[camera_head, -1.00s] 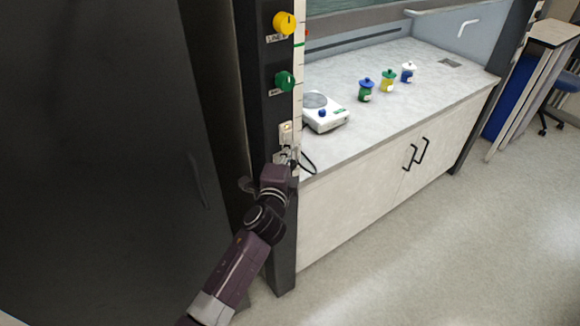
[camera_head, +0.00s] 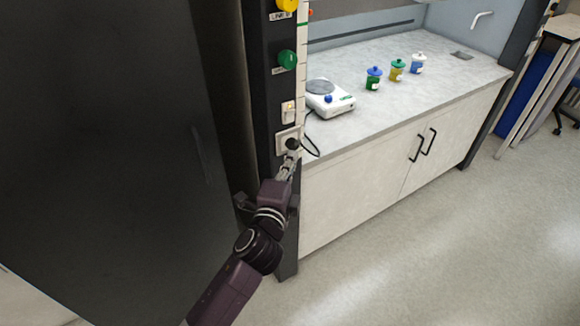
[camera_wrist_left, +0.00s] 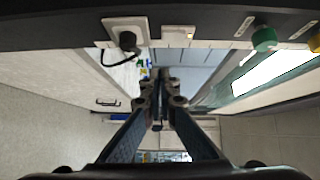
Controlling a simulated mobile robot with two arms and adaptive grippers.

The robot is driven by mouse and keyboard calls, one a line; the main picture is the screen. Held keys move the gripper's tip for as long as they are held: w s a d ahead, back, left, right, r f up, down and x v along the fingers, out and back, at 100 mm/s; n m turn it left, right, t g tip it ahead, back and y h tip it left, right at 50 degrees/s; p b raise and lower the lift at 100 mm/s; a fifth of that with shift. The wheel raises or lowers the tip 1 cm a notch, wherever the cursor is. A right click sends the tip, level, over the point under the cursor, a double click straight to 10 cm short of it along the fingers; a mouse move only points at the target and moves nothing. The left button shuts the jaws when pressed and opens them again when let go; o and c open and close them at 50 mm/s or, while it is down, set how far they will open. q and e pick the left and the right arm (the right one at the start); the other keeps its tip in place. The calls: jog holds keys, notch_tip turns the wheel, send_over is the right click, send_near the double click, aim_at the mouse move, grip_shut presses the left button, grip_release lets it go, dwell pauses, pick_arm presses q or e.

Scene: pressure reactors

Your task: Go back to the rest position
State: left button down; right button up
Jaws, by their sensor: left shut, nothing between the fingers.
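My left gripper (camera_head: 287,168) is shut and empty in the head view, just below and in front of the wall socket on the dark post. In the left wrist view its fingers (camera_wrist_left: 161,88) meet at the tips with nothing between them. A black plug (camera_head: 292,144) sits in the socket, and it also shows in the left wrist view (camera_wrist_left: 128,41). A wall switch (camera_head: 288,112) with a small orange spot is above the socket. The gripper appears apart from the plug. My right gripper is in neither view.
A white hot plate (camera_head: 329,101) stands on the grey bench (camera_head: 370,120), its cable hanging beside the plug. Several small capped containers (camera_head: 397,71) stand behind it. The dark post (camera_head: 262,100) and a large dark panel (camera_head: 110,150) are close to my arm.

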pick_arm(q)
jog(key=shift+s+a+f, duration=0.1)
jog(key=shift+s+a, duration=0.1)
jog(key=shift+s, duration=0.35)
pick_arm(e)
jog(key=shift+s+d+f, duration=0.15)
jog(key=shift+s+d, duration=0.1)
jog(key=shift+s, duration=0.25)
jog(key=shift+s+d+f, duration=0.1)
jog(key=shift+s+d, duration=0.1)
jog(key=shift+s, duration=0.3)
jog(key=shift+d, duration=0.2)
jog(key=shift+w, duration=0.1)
